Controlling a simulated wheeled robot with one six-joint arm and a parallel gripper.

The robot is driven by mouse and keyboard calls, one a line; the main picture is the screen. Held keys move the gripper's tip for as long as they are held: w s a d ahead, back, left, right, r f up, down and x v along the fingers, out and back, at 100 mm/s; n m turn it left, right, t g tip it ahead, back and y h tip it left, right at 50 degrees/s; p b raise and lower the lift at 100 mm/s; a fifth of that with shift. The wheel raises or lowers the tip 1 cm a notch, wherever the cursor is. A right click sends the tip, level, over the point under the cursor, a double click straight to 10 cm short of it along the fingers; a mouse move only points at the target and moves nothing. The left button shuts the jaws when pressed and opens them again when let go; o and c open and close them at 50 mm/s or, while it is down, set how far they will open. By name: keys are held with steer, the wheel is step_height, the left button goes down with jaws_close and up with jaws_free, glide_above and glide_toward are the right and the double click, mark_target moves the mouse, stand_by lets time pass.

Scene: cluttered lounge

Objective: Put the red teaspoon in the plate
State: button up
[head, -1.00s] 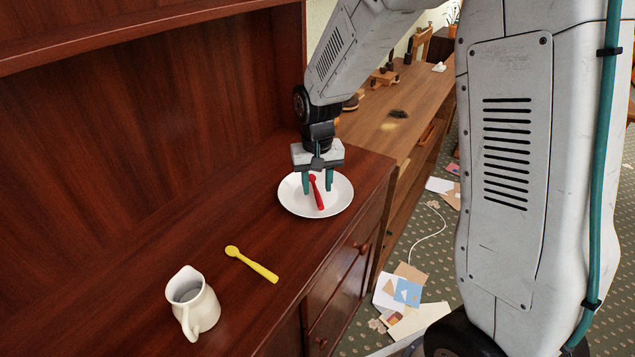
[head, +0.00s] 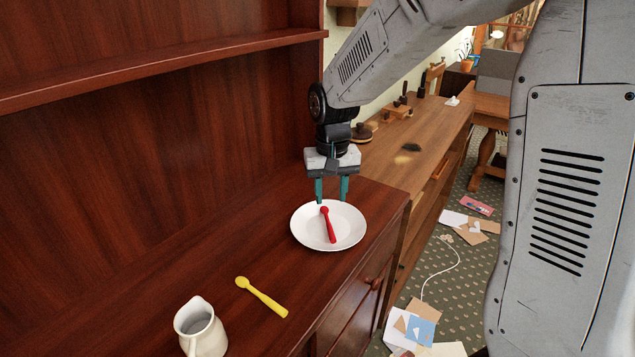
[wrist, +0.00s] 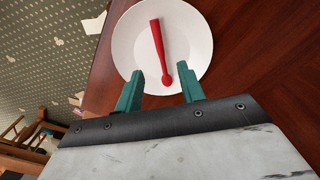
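The red teaspoon (head: 329,225) lies in the white plate (head: 349,238) on the dark wooden cabinet top. In the wrist view the teaspoon (wrist: 159,45) lies across the middle of the plate (wrist: 198,42), its bowl end toward my gripper. My gripper (head: 331,200) is open and empty, above the far edge of the plate.
A tall cabinet back (head: 170,140) rises on the left. A lower wooden bench (head: 425,140) lies behind. Papers (head: 420,325) litter the floor at right.

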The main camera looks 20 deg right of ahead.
steer(key=s+d+r, duration=0.1)
steer(key=s+r, duration=0.2)
steer(key=s, duration=0.6)
steer(key=s+d+r+n+t, duration=0.1)
steer(key=s+r, duration=0.3)
steer(key=s, duration=0.6)
steer(key=s+d+r, duration=0.1)
steer(key=s+r, duration=0.3)
steer(key=s, duration=0.5)
steer(key=shift+s+d+n, duration=0.2)
steer(key=shift+d+n, duration=0.1)
steer(key=shift+n, duration=0.1)
